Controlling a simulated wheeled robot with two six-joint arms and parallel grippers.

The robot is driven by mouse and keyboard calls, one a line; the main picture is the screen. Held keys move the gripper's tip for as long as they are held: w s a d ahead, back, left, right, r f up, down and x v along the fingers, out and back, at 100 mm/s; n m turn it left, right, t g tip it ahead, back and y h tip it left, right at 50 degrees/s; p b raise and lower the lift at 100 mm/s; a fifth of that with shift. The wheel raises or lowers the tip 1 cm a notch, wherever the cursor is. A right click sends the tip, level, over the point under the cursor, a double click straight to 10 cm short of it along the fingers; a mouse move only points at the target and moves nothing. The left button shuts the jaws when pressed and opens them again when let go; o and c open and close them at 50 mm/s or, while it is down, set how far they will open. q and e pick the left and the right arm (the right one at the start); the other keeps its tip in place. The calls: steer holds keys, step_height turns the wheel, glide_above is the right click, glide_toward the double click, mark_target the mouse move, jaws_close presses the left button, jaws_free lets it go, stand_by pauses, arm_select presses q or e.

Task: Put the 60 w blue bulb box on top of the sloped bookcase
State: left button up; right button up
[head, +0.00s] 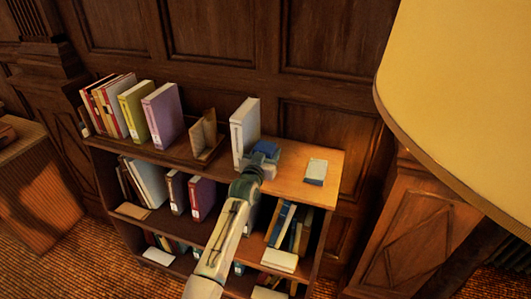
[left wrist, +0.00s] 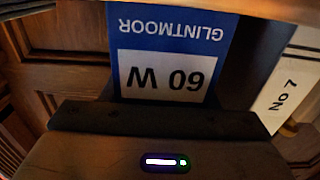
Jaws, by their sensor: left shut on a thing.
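The 60 W blue bulb box (left wrist: 170,60) shows close up in the left wrist view, with its white label upside down and the word GLINTMOOR. In the head view only a small blue part of the box (head: 268,147) shows at my gripper. My left gripper (head: 262,153) is shut on it, over the top of the sloped bookcase (head: 290,185), just right of a white upright book. I cannot tell whether the box touches the top. My right gripper is not in view.
The white book (head: 245,128) stands close left of my gripper. A small pale box (head: 316,171) lies on the top to the right. A wooden book holder (head: 204,137) and upright books fill the left.

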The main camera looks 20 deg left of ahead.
arm_select(q)
steer(key=shift+w+f, duration=0.1)
steer(key=shift+w, duration=0.15)
steer(key=o, duration=0.7)
steer(key=shift+w+a+f, duration=0.1)
steer(key=shift+a, duration=0.05)
steer(key=shift+c, duration=0.2)
steer(key=o, duration=0.4)
steer(key=shift+s, duration=0.45)
steer(key=s+b, duration=0.3)
steer(key=s, duration=0.8)
steer(key=shift+s+a+r, duration=0.15)
steer(key=shift+s+r, duration=0.05)
steer(key=shift+s, duration=0.05)
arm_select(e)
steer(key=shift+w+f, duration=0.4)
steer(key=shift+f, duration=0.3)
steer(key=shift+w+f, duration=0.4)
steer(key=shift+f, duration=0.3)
